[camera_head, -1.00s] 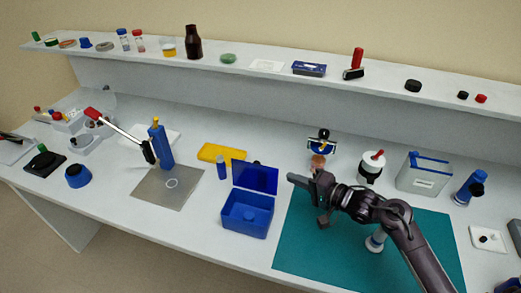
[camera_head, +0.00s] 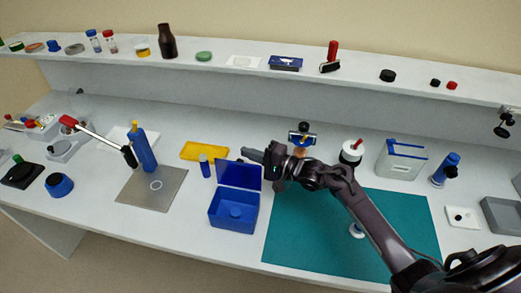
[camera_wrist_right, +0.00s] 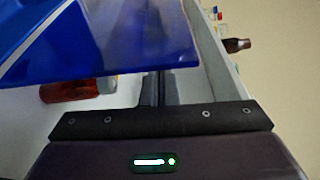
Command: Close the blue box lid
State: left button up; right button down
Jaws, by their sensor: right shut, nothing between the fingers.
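The blue box (camera_head: 233,212) stands open on the bench, left of the teal mat. Its blue lid (camera_head: 239,175) is raised at the back edge, roughly upright. My left gripper is not in view.
The teal mat (camera_head: 300,240) lies to the right, under my right arm. A yellow tray (camera_head: 203,151) and a small blue bottle (camera_head: 205,167) stand behind and left of the box. A grey plate (camera_head: 150,189) lies further left.

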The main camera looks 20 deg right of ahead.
aim_at(240, 172)
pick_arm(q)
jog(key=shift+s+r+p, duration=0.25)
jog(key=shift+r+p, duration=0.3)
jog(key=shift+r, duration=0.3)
pick_arm(e)
jog(key=shift+s+a+r, duration=0.15)
jog(key=shift+s+a, duration=0.2)
jog(key=shift+s, duration=0.3)
jog(key=shift+s+a+r, duration=0.1)
jog(key=shift+s+a, duration=0.2)
jog(key=shift+s, duration=0.3)
